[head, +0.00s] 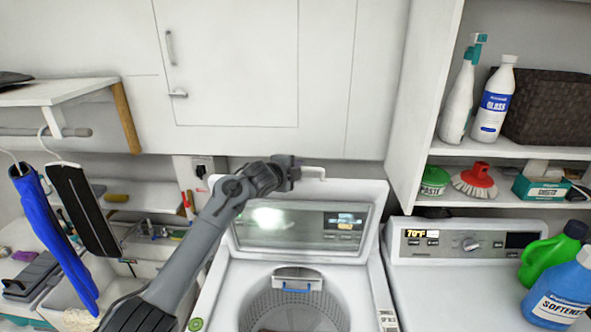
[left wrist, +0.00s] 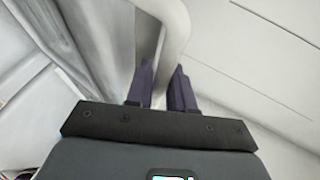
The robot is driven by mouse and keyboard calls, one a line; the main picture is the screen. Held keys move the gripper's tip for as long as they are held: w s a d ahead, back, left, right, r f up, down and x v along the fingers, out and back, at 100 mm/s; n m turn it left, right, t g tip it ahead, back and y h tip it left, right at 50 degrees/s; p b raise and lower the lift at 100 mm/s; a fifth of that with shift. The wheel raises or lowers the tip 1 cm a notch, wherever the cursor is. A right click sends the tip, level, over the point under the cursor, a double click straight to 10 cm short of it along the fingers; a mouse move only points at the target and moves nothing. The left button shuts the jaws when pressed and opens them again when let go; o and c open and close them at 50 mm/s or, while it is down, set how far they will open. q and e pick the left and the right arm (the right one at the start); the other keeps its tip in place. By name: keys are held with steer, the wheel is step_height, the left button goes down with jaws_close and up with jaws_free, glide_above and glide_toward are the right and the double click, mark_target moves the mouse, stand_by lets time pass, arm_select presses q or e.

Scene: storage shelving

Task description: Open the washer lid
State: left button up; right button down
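The washer (head: 222,290) stands in the middle of the head view, its drum (head: 300,308) showing through the open top. Its lid (head: 365,192) is raised, a white frame around a glass pane, standing in front of the control panel. A white handle (head: 314,172) sits at the lid's top edge. My left gripper (head: 296,172) is at this handle. In the left wrist view, its two dark fingers (left wrist: 164,88) are close together on either side of the white handle bar (left wrist: 172,45). My right gripper is in neither view.
White cabinets (head: 230,70) hang above and behind the washer. A second machine (head: 435,280) stands at right, with green (head: 548,258) and blue (head: 565,290) bottles on it. Shelves above hold bottles and a brush. At left are hanging clothes (head: 85,210) and a sink.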

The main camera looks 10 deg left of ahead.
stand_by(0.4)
arm_select(q)
steer(key=b+v, duration=0.4)
steer(key=v, duration=0.6)
steer(key=shift+s, duration=0.35)
steer(key=shift+r, duration=0.15)
steer(key=shift+c, duration=0.3)
